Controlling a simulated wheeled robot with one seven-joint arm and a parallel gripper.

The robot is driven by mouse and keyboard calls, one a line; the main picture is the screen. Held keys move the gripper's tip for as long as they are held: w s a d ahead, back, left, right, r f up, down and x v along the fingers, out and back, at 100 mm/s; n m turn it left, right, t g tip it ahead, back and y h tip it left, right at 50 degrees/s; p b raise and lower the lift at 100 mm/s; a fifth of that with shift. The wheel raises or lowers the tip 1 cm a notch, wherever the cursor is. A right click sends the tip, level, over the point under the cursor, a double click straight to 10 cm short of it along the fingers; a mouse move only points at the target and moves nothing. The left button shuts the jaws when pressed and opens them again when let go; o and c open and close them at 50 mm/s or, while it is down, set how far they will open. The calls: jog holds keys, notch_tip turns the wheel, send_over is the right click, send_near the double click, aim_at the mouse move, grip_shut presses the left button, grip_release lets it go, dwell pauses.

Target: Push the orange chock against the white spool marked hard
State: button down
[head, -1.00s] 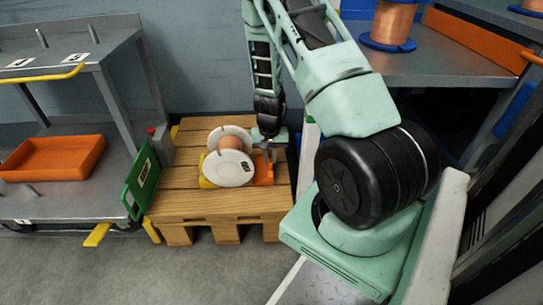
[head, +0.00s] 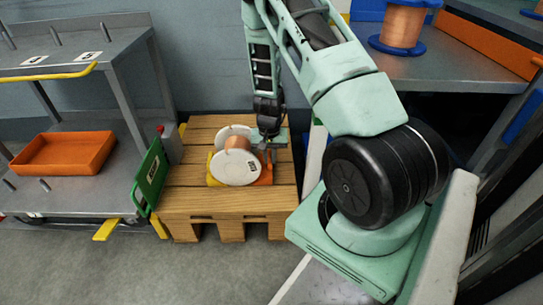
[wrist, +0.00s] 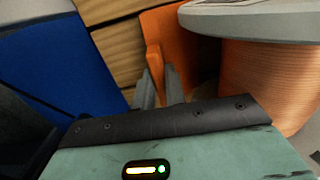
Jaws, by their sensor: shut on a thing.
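The white spool (head: 236,171), wound with copper wire, lies on its side on a wooden pallet. A small dark label is on its near flange; its print is too small to read. The orange chock (head: 265,176) is at the spool's right side, and a yellow piece (head: 211,168) is at its left. My gripper (head: 271,155) points down at the right of the spool, shut on the orange chock. The wrist view shows the fingers (wrist: 157,90) at the chock (wrist: 168,40), close beside the copper winding (wrist: 265,70). Whether chock and spool touch is hidden.
The wooden pallet (head: 230,204) has bare boards in front of and behind the spool. A green sign panel (head: 151,175) stands at its left edge. A grey shelf with an orange tray (head: 65,153) is further left. A workbench (head: 440,68) with another copper spool stands right.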

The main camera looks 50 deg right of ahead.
jog(key=shift+w+a+p, duration=0.4)
jog(key=shift+w+a, duration=0.15)
jog(key=shift+w, duration=0.15)
jog(key=c, duration=1.4)
grip_release()
jog(key=shift+o, duration=0.2)
notch_tip(320, 180, up, 17)
jog(key=p, duration=0.8)
jog(key=shift+r+p, duration=0.2)
jog(key=shift+p, duration=0.15)
